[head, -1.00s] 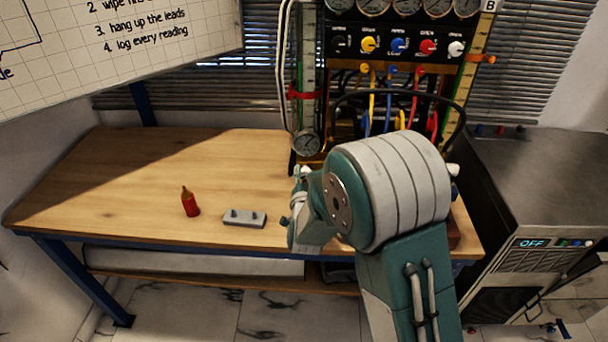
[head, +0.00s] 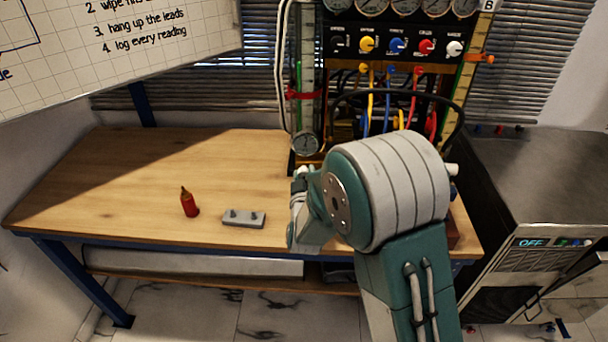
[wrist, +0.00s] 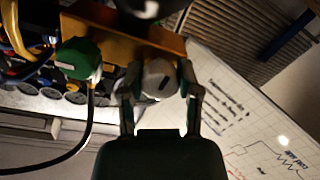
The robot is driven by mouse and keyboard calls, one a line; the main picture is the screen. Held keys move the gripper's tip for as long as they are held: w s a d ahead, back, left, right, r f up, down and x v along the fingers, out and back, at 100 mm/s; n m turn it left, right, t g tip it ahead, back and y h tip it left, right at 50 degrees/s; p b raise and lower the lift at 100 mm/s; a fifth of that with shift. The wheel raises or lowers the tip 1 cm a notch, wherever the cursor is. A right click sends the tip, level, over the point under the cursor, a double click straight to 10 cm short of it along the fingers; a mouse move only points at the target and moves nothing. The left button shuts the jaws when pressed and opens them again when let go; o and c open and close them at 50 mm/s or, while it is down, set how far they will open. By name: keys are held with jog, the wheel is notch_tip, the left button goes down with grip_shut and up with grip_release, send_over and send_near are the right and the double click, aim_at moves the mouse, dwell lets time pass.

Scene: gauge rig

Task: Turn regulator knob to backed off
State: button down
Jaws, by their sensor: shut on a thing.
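In the wrist view, a pale grey round knob (wrist: 156,80) with a short dark mark on its face sits at an orange-brown bracket (wrist: 118,32). I take it to be the regulator knob. My gripper (wrist: 159,74) is shut on it, one finger on each side. Which way the dark mark stands on the regulator's scale is not readable. In the head view my arm's large joint hides the gripper and this knob.
A green-sided fitting (wrist: 78,60) with a dark hose is close beside the knob. The panel (head: 395,48) has several coloured knobs and hoses.

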jog(key=n, duration=0.4)
jog(key=shift+r+n, duration=0.1)
jog(key=shift+n, duration=0.2)
jog(key=n, duration=0.4)
jog(key=shift+n, duration=0.3)
jog(key=n, duration=0.5)
jog(key=shift+f+n, duration=0.2)
jog(key=shift+n, duration=1.7)
jog(key=shift+s+f, duration=0.1)
jog(key=shift+c, duration=2.1)
grip_release()
jog(key=shift+o, duration=0.6)
jog(key=shift+a, duration=0.1)
